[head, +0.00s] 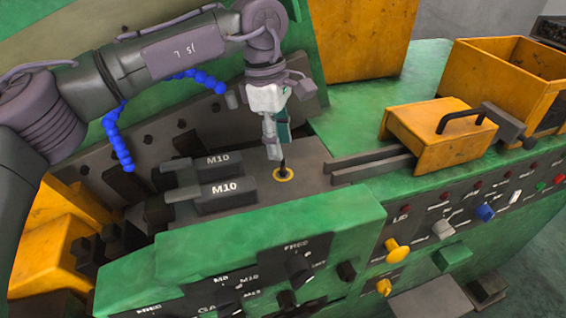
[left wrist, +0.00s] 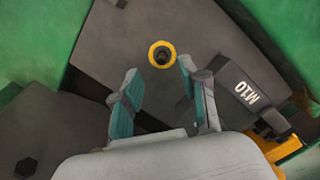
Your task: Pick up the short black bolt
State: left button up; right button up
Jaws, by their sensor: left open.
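The short black bolt (head: 283,167) stands upright inside a yellow ring (head: 284,175) on the dark grey plate. In the left wrist view, the bolt (left wrist: 161,56) shows from above as a dark round end within the ring (left wrist: 152,50). My left gripper (head: 277,152) points down just above and beside the bolt. In the left wrist view its teal-padded fingers (left wrist: 160,70) are spread apart with nothing between them, and the bolt lies just beyond the fingertips. Whether a finger touches the bolt cannot be told. My right gripper is in neither view.
Two dark blocks marked M10 (head: 222,190) lie left of the bolt. Grey rails (head: 372,163) and a yellow box with a handle (head: 440,135) stand to the right. A green panel with knobs (head: 250,262) rises in front. The plate around the ring is bare.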

aim_at(283, 163)
pick_arm(q)
jog(key=shift+f+p, duration=0.45)
jog(key=shift+f, duration=0.05)
jog(key=f, duration=0.1)
jog(key=f+p, duration=0.2)
jog(key=shift+s+d+f, duration=0.25)
jog(key=shift+s+d, duration=0.05)
jog(key=shift+f, duration=0.4)
jog(key=shift+d+f, duration=0.1)
jog(key=shift+f, duration=0.05)
grip_shut()
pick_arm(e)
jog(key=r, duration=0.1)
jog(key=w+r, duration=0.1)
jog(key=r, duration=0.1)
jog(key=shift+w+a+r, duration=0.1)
